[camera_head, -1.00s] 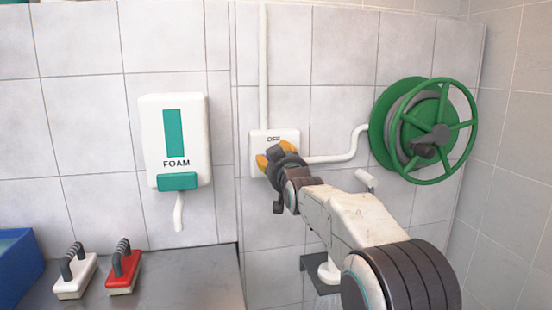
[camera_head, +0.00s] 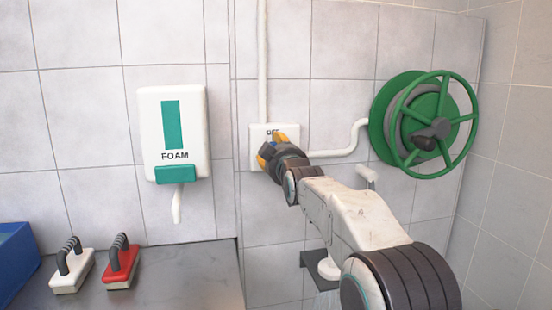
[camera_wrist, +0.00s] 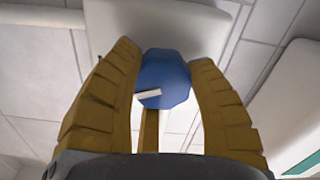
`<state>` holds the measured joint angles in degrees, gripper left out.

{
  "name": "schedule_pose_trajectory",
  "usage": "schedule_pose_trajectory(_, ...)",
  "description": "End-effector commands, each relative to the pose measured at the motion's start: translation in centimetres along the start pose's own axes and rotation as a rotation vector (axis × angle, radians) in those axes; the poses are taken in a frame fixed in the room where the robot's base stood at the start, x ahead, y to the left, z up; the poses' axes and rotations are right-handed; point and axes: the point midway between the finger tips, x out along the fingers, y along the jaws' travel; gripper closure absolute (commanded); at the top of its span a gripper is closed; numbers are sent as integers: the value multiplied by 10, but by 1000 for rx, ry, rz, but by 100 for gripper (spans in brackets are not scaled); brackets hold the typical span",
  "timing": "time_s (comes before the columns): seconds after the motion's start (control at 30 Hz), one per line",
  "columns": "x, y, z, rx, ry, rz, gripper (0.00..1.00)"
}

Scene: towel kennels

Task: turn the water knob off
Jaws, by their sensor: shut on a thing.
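The water knob (camera_wrist: 165,72) is a blue faceted knob with a short white mark, seen in the wrist view. My gripper (camera_wrist: 163,85) has its yellow fingers on both sides of it, shut on it. The knob is hidden behind my fingers there.
A white pipe (camera_head: 350,143) runs from the box to a green hose reel (camera_head: 424,122) at right. A foam dispenser (camera_head: 174,130) hangs at left. Below it a metal counter (camera_head: 190,275) holds a white brush (camera_head: 72,268), a red brush (camera_head: 121,264) and a blue bin (camera_head: 15,260).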

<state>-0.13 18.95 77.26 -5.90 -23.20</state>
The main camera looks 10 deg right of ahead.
Motion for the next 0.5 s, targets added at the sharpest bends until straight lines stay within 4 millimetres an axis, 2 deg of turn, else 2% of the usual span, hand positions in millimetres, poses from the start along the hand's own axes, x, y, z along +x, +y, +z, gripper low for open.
schedule_pose_trajectory(0.03,-1,0,-6,-43,23,6,81)
schedule_pose_trajectory(0.5,-1,-3,-6,-489,21,6,81)
